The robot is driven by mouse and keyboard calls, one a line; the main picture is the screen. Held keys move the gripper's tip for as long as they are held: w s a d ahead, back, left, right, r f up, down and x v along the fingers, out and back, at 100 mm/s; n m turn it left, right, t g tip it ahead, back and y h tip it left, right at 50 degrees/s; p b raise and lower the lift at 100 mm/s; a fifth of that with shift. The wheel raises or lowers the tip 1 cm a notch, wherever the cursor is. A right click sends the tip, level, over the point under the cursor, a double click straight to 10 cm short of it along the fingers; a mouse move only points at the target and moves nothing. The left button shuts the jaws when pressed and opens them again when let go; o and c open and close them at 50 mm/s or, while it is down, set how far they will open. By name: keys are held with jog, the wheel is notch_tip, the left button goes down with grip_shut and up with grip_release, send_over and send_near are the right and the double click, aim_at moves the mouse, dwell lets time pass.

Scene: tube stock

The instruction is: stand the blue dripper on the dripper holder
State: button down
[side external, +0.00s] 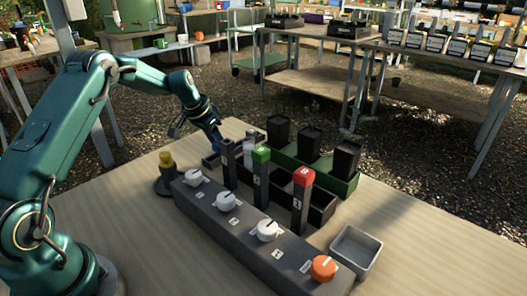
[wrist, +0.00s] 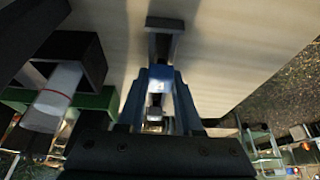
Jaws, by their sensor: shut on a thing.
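My gripper (wrist: 158,98) is shut on the blue dripper (wrist: 158,74), whose pale blue body shows between the fingers in the wrist view. In the side view my gripper (side external: 213,138) is low over the far left part of the table, and the dripper cannot be made out there. A dark grey T-shaped piece (wrist: 165,24) lies just beyond the dripper in the wrist view. I cannot tell whether it is the dripper holder or whether the dripper touches it.
A grey block (side external: 245,230) with several knobs runs along the table. Behind it stand posts with green (side external: 261,155) and red (side external: 303,177) tops, and a green tray (side external: 340,186) of black pots. A yellow-topped dark stand (side external: 166,178) is at left, a grey bin (side external: 357,247) at right.

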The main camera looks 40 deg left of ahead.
jog(key=shift+s+f, duration=0.2)
jog(key=shift+f, duration=0.25)
jog(key=c, duration=0.5)
grip_release()
jog(key=shift+d, duration=0.2)
jog(key=shift+w+a+v, duration=0.1)
jog(key=shift+v, duration=0.85)
jog(key=shift+w+a+v, duration=0.1)
jog(key=shift+v, duration=0.9)
jog(key=shift+w+a+v, duration=0.1)
jog(key=shift+w+v, duration=0.05)
jog(key=shift+v, duration=0.8)
jog(key=shift+r, duration=0.15)
